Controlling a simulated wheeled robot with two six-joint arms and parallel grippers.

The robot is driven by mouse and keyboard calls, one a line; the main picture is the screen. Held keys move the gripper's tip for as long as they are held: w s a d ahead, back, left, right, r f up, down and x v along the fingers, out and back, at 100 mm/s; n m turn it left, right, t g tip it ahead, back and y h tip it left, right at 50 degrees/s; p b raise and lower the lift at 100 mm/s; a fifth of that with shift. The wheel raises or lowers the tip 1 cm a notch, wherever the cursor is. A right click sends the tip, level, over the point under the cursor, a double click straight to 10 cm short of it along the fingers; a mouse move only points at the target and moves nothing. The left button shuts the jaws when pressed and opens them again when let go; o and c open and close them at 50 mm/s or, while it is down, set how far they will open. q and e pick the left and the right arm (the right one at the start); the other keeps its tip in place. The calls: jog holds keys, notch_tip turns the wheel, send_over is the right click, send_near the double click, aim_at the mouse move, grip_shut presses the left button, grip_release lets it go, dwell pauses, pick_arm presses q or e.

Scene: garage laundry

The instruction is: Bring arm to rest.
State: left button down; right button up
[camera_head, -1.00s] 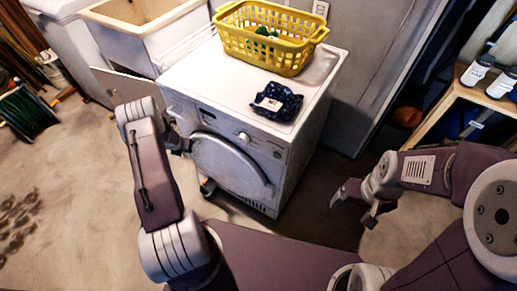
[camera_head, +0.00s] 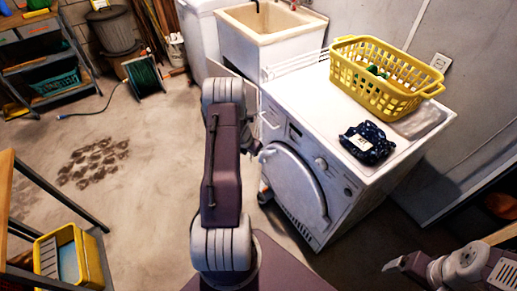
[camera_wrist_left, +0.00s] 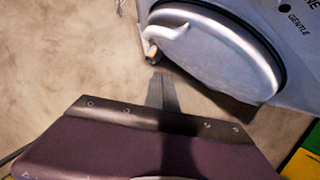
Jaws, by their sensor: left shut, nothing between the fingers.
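My left arm reaches forward in the middle of the head view. Its gripper (camera_head: 258,149) is small and partly hidden there, beside the front left edge of the white washing machine (camera_head: 345,185). In the left wrist view the left gripper's fingers (camera_wrist_left: 161,92) are together with nothing between them, just below the machine's round door (camera_wrist_left: 225,50). I cannot tell whether they touch it. My right gripper (camera_head: 405,264) shows at the lower right of the head view, over the floor, and whether it is open is unclear.
A yellow basket (camera_head: 385,92) and a dark blue cloth (camera_head: 366,146) are on the machine. A sink (camera_head: 270,20) stands behind it. A shelf with a yellow tray (camera_head: 92,265) stands at lower left. The floor at left is mostly clear.

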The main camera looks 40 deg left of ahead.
pick_arm(q)
jog(key=w+d+r+n+y+p, duration=0.15)
jog(key=d+r+n, duration=0.25)
jog(key=r+n, duration=0.4)
jog(key=d+r+n+y+p, duration=0.1)
jog(key=d+r+n+p, duration=0.2)
jog(key=d+r+n, duration=0.3)
jog(key=s+d+r+n+g+h+p, duration=0.1)
jog(key=s+d+r+n, duration=0.4)
jog(key=s+d+n, duration=0.3)
jog(key=s+d+r+n+g+h+p, duration=0.2)
jog(key=s+d+r+n, duration=0.2)
jog(key=s+d+n, duration=0.5)
jog(key=n, duration=0.4)
jog(key=shift+s+d+r+p, duration=0.15)
jog(key=shift+r+p, duration=0.15)
jog(key=shift+r, duration=0.05)
